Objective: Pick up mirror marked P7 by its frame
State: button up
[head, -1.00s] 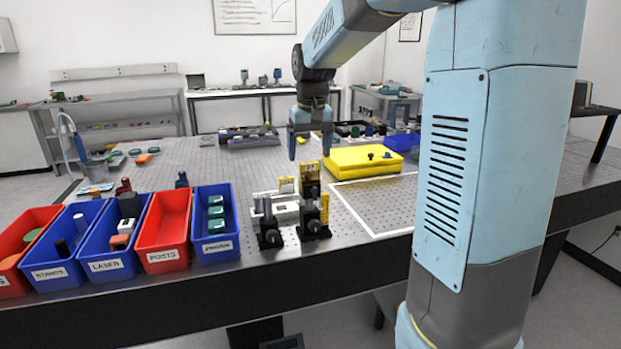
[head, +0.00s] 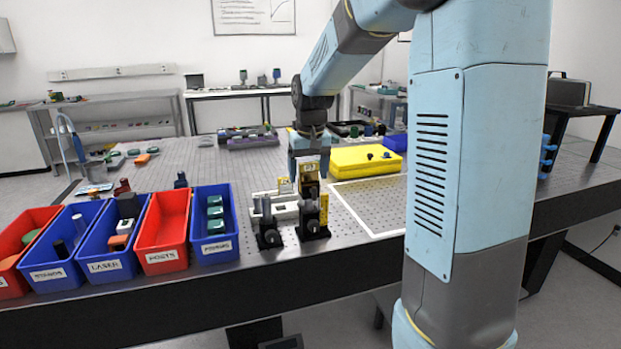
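Several small dark mirror mounts with yellow tags stand in a cluster near the table's front edge, in the head view. The back one (head: 309,188) is the tallest, with a tag on top. Others are a front-right mount (head: 312,222), a front-left mount (head: 267,228) and a smaller tagged piece (head: 285,186) at back left. The tag marks are too small to read, so I cannot tell which is P7. My gripper (head: 308,172) points down at the back mount, fingers apart on its left and right in the picture. The mount hides the space between the fingertips; contact cannot be told.
A white rail-like piece (head: 284,210) lies among the mounts. Red and blue bins (head: 215,246) line the front left. A yellow case (head: 362,160) lies behind right. A white-outlined area (head: 375,205) of the perforated table is clear at right.

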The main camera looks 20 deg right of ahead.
jog(key=c, duration=0.9)
